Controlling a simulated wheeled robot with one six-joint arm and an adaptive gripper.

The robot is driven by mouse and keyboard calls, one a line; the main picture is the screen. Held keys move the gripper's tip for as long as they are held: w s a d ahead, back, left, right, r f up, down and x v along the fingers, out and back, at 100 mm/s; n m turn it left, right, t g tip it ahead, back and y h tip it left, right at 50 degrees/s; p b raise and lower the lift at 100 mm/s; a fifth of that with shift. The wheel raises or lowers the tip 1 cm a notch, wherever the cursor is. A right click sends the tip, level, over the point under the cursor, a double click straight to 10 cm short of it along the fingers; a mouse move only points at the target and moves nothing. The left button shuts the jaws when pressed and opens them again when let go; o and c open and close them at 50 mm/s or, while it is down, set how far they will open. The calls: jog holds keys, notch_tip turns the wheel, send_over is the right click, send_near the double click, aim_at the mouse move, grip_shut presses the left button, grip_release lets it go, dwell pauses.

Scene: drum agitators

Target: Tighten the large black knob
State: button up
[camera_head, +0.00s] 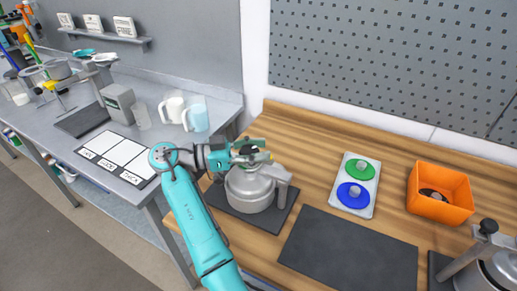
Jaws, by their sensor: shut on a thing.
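A grey metal vessel (250,190) with a lid and a side bracket (281,174) stands on a dark mat on the wooden bench. My gripper (258,156) is over the top of this vessel, at its lid and bracket. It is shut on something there. The gripper covers this spot, so the large black knob cannot be made out clearly in its jaws. A similar metal vessel (499,272) at the right edge carries a black knob (488,226) on its bracket, apart from my gripper.
A bare dark mat (345,250) lies right of the vessel. Behind it are a grey tray (347,205) with a green and a blue disc, and an orange bin (440,208). A grey table (75,125) at left holds mugs (195,117) and a box (120,105).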

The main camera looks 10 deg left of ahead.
aim_at(257, 149)
jog(key=o, duration=1)
jog(key=shift+a+r, duration=0.15)
jog(key=shift+a, duration=0.05)
jog(key=shift+d, duration=0.1)
notch_tip(257, 149, up, 10)
jog(key=shift+f, duration=0.1)
